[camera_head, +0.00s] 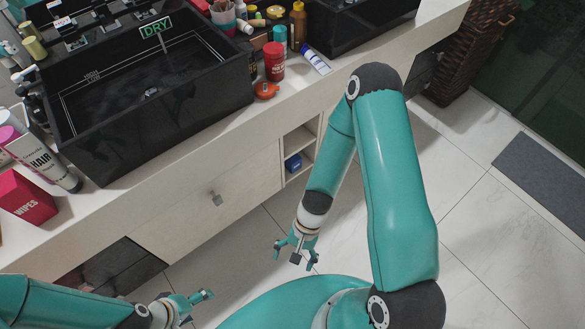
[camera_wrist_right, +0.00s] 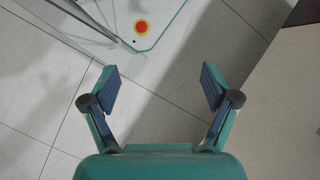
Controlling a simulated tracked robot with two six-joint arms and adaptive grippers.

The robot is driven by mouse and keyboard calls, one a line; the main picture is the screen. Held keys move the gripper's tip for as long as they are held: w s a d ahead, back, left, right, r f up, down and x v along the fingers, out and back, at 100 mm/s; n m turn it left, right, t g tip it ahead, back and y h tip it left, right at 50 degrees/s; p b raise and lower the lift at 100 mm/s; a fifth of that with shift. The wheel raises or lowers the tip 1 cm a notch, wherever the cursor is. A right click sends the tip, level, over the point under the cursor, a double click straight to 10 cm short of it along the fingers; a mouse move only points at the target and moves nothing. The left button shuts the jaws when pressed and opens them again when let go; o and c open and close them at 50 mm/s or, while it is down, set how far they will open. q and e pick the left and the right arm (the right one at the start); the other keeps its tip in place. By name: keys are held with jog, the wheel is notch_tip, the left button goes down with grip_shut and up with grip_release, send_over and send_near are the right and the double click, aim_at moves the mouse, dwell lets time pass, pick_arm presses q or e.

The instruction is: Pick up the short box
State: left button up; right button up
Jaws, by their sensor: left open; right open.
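A low red box marked WIPES (camera_head: 27,197) stands on the counter at the left edge of the head view. It is the only clearly box-shaped item I make out on the counter. My left gripper (camera_head: 200,306) is open and empty at the bottom of the head view, below and to the right of the box and well apart from it. My right gripper (camera_head: 294,262) is open and empty over the floor in front of the cabinet. In the right wrist view its two fingers (camera_wrist_right: 159,86) are spread with only floor tiles between them.
A black vessel sink (camera_head: 150,130) stands on the pale counter (camera_head: 150,205). A red jar (camera_head: 274,62) and several bottles crowd between the sinks. A blue item (camera_head: 292,163) sits in an open shelf.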

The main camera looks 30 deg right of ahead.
jog(key=w+f+m+t+y+b, duration=0.2)
jog(key=w+f+m+y+b, duration=0.3)
jog(key=f+m, duration=0.3)
jog(key=m+t+h+b, duration=0.9)
jog(key=m+t+b, duration=0.55)
jog(key=m, duration=0.25)
send_near(291, 158)
jog(key=w+f, duration=0.1)
jog(key=w+f+b, duration=0.1)
jog(key=w, duration=0.1)
jog(key=w+f+b, duration=0.1)
jog(key=w, duration=0.1)
jog(key=shift+d+f, duration=0.3)
jog(key=b+x, duration=0.2)
jog(key=x, duration=0.3)
jog(key=shift+s+a+b, duration=0.1)
jog(key=shift+b, duration=0.3)
jog(key=shift+w, duration=0.4)
pick_arm(q)
notch_tip(291, 158, down, 27)
jog(key=shift+f, duration=0.15)
